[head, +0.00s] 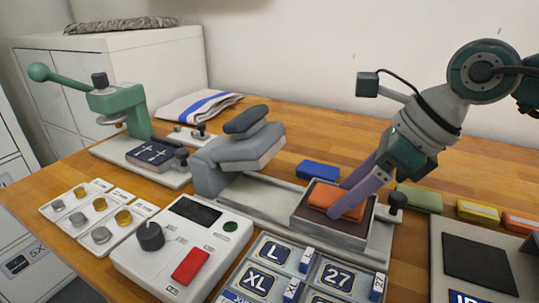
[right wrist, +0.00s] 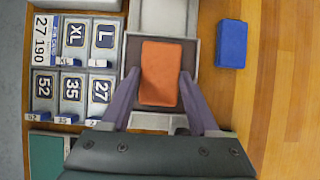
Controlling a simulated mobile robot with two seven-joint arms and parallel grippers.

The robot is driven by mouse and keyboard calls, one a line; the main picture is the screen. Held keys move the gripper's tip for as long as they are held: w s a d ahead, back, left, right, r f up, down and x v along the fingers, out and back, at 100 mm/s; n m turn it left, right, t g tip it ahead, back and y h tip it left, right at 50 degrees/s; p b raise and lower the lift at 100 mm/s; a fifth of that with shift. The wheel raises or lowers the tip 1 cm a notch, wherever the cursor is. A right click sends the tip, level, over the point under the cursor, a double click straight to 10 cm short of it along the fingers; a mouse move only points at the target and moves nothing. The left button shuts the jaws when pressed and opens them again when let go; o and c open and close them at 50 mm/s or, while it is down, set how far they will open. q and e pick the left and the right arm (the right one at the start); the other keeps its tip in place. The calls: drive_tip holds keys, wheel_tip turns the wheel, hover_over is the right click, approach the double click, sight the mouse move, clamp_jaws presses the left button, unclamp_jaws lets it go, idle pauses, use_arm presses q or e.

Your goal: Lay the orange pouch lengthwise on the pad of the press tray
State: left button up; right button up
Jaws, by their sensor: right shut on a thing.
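The orange pouch (head: 335,199) is at the pad (head: 312,218) of the press tray (head: 330,236), inside its raised rim. In the right wrist view the pouch (right wrist: 161,75) lies with its long side along the slide, over the dark pad (right wrist: 133,87). My right gripper (head: 345,204) reaches down from the upper right and is shut on the pouch, one finger on each long side. I cannot tell whether the pouch rests fully on the pad or is just above it. My left gripper is not in view.
The grey press head (head: 240,150) stands left of the tray. A black-knobbed handle (head: 396,201) is at the tray's right end. A blue pouch (head: 318,170) lies behind it and a green one (head: 420,199) to the right. A control box (head: 180,245) and label bins (head: 310,275) are in front.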

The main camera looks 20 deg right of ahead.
drive_tip(key=shift+f, duration=0.2)
drive_tip(key=o, duration=1.3)
drive_tip(key=shift+r, duration=0.1)
drive_tip(key=shift+o, duration=0.2)
drive_tip(key=shift+r, duration=0.25)
drive_tip(key=v, duration=1.2)
drive_tip(key=shift+b, duration=0.35)
